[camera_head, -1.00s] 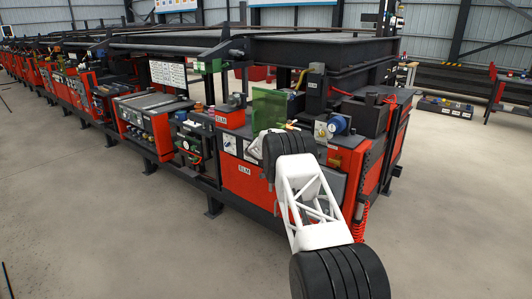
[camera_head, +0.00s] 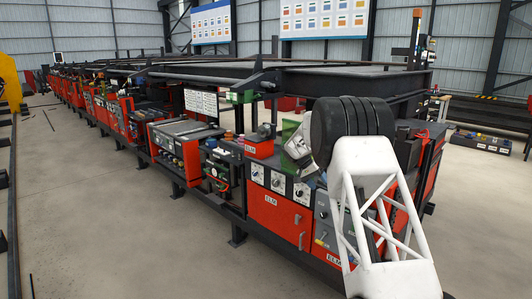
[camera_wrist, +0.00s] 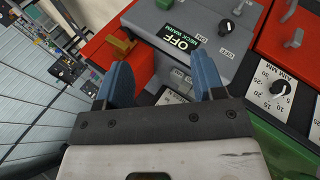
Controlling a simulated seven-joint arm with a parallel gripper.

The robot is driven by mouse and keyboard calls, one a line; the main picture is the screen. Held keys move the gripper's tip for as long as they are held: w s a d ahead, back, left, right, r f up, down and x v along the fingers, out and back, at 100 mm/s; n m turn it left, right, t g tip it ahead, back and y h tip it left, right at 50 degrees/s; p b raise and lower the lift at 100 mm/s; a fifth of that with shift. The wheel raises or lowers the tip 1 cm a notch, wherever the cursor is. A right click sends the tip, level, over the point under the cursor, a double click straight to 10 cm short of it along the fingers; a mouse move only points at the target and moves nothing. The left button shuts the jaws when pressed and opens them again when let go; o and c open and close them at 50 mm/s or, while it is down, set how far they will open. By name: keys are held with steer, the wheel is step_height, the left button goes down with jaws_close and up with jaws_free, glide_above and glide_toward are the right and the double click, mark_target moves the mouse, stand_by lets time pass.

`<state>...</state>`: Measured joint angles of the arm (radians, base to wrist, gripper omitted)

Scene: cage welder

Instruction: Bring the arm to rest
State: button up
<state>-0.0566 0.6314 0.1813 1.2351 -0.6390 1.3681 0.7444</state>
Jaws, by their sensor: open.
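My gripper (camera_wrist: 166,85) shows in the wrist view, with two blue fingers held apart and nothing held between them. Beyond the fingers is a grey panel (camera_wrist: 225,20) with a black knob and a label reading OFF. In the head view my white arm and its black joint stand in front of the red and black cage welder (camera_head: 280,215) and hide part of its right end. My fingers are hidden in that view.
A green translucent plate (camera_head: 290,130) is partly hidden behind my arm. A row of dials (camera_head: 277,180) is on the welder's front. In the wrist view, a red box with a brass-coloured latch (camera_wrist: 122,45) is beside the left finger. Grey floor (camera_head: 120,230) is clear in front.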

steer(key=s+r+n+t+y, duration=0.1)
steer(key=s+r, duration=0.5)
steer(key=s, duration=0.6)
steer(key=s+a+r+n+y, duration=0.1)
steer(key=s+r+y, duration=0.1)
steer(key=s+r, duration=0.75)
steer(key=s+r+n+t+y, duration=0.1)
steer(key=s+r, duration=0.3)
steer(key=s, duration=1)
steer(key=s+a+f+y, duration=0.1)
steer(key=s+f, duration=0.1)
steer(key=s, duration=1)
steer(key=s+a+f+n+t+y, duration=0.1)
steer(key=s+f, duration=0.1)
steer(key=s, duration=1.1)
steer(key=s+a+f+n+t+y, duration=0.1)
steer(key=s+f, duration=0.1)
steer(key=s, duration=1)
steer(key=shift+s+f, duration=0.3)
steer(key=shift+s, duration=0.05)
